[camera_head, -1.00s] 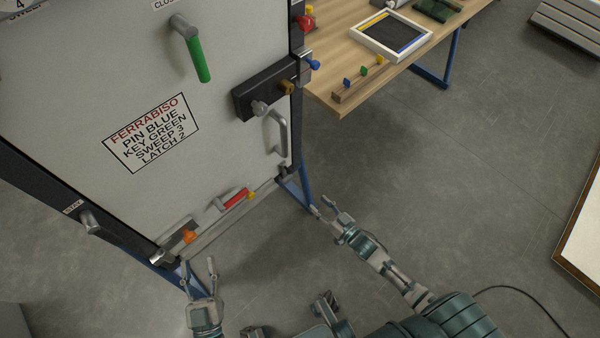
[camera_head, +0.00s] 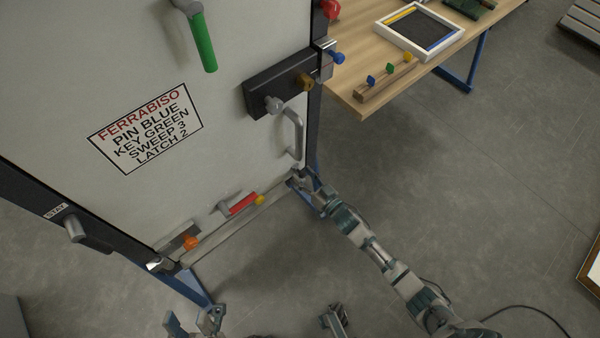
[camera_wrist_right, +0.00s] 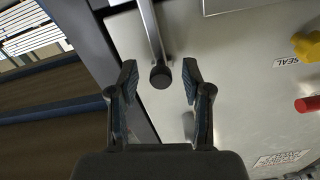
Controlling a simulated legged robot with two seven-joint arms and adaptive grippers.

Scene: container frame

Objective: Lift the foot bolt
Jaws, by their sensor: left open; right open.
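A grey rod with a dark round end (camera_wrist_right: 152,35), which looks like the foot bolt, shows in the right wrist view, standing off the pale door. My right gripper (camera_wrist_right: 159,70) is open, with one finger on each side of the dark end; I see no clear contact. In the head view my right gripper (camera_head: 305,182) is at the door's lower right corner, below the curved handle, and hides the bolt there. My left gripper (camera_head: 196,321) is open and empty at the bottom edge, below the door (camera_head: 225,150).
The door's bottom edge carries an orange knob (camera_head: 190,243) and a red bar (camera_head: 242,204) with a yellow knob. The curved handle (camera_head: 296,135) is just above my right gripper. A wooden table (camera_head: 370,70) stands right of the door.

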